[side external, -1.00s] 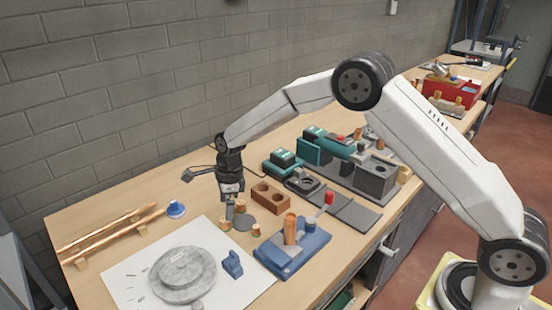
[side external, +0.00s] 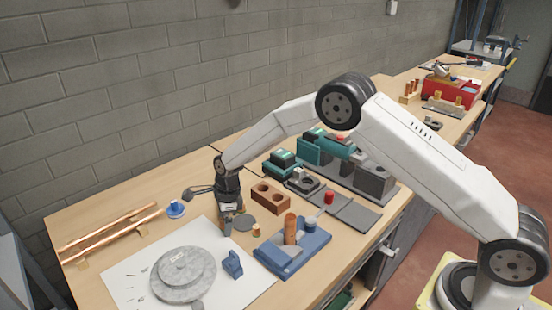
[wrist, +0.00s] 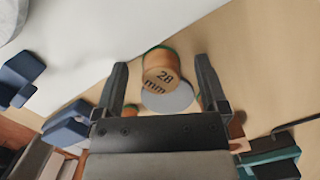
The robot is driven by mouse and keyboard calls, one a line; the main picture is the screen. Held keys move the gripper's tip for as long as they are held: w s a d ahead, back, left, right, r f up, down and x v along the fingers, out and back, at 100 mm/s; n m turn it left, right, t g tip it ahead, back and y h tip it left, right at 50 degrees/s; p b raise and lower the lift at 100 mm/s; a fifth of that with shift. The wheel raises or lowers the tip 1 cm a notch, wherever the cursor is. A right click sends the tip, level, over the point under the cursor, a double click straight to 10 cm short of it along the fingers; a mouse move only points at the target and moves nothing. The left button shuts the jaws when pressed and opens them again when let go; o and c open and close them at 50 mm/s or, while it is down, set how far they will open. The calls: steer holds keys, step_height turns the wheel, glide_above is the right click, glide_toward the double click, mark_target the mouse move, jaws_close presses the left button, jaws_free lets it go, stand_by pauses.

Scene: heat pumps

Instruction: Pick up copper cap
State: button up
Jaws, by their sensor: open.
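A copper cap (wrist: 162,72) marked "28 mm" stands upright in the wrist view, between and slightly beyond my two fingertips. My gripper (wrist: 160,66) is open, pointing down, with one finger on each side of the cap and gaps visible. In the side view my gripper (side external: 229,228) is low over the table and largely hides this cap. A second copper cap (side external: 256,230) stands just to the right of it. Parts of smaller copper pieces (wrist: 131,108) show beside my fingers in the wrist view. I cannot tell how far my fingertips are above the table.
A grey disc (side external: 244,223) lies beside my gripper. Around it are a brown block with holes (side external: 270,196), a blue fixture (side external: 292,262), a small blue block (side external: 232,264) and a white sheet (side external: 125,268) with a stepped grey disc (side external: 182,275). Copper pipes (side external: 110,234) lie at left.

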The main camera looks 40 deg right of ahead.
stand_by(0.4)
jaws_close()
steer(key=shift+r, duration=0.15)
steer(key=shift+r, duration=0.9)
steer(key=s+d+r, duration=0.2)
steer(key=s+r, duration=0.9)
steer(key=s, duration=0.2)
steer(key=shift+s+d, duration=0.15)
steer(key=shift+s, duration=0.2)
